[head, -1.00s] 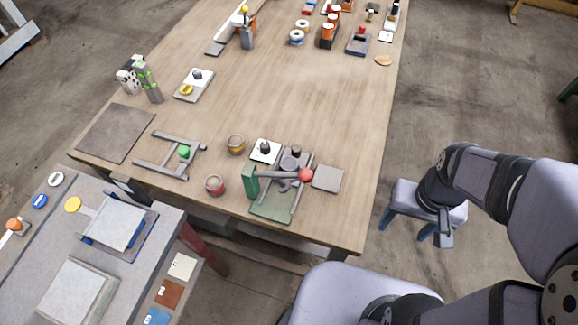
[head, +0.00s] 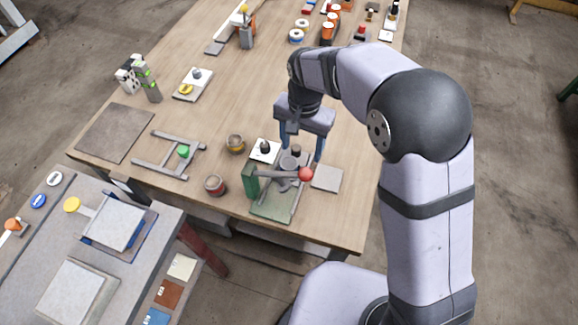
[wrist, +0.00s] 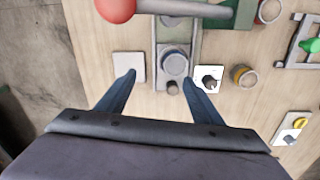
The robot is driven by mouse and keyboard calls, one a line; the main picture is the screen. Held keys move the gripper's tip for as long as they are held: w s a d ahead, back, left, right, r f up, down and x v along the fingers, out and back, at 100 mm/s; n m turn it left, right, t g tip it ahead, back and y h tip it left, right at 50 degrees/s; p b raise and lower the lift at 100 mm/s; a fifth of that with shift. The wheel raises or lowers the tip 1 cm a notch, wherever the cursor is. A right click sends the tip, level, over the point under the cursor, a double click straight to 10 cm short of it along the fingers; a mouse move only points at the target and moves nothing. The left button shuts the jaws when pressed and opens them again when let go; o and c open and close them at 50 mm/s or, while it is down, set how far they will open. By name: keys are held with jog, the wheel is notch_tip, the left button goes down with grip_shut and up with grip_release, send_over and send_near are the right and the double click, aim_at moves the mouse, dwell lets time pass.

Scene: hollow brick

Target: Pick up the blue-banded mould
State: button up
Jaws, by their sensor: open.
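My gripper (head: 302,148) is open and empty above the green lever press (head: 270,208), fingers pointing down. In the wrist view its fingertips (wrist: 159,74) lie on either side of a round grey mould-like cup (wrist: 175,63) at the press's far end, without visible contact. The cup (head: 288,163) is partly hidden in the head view; its rim looks faintly bluish, but I cannot make out a clear blue band. A pot with a yellow band (head: 236,144) and one with a red band (head: 214,185) stand left of the press.
The press lever ends in a red ball (head: 305,174). A white plate with a black knob (head: 265,151) and a grey square plate (head: 327,178) flank the press. A grey H-shaped frame (head: 170,154) lies farther left. The table middle is clear.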

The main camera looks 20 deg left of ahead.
aim_at(289, 163)
jog(key=a, duration=0.3)
jog(key=shift+s+a+f, duration=0.25)
jog(key=shift+a+f, duration=0.05)
jog(key=shift+f, duration=0.05)
jog(key=shift+f+p, duration=0.35)
jog(key=shift+f, duration=0.75)
jog(key=shift+s+d+f+p, duration=0.1)
jog(key=shift+d+f+p, duration=0.05)
jog(key=shift+f+p, duration=0.3)
jog(key=shift+d+f+p, duration=0.1)
jog(key=shift+f+p, duration=0.7)
jog(key=shift+f, duration=1.3)
jog(key=shift+c, duration=0.5)
jog(key=c, duration=1.4)
jog(key=shift+o, duration=0.2)
jog(key=shift+r, duration=0.1)
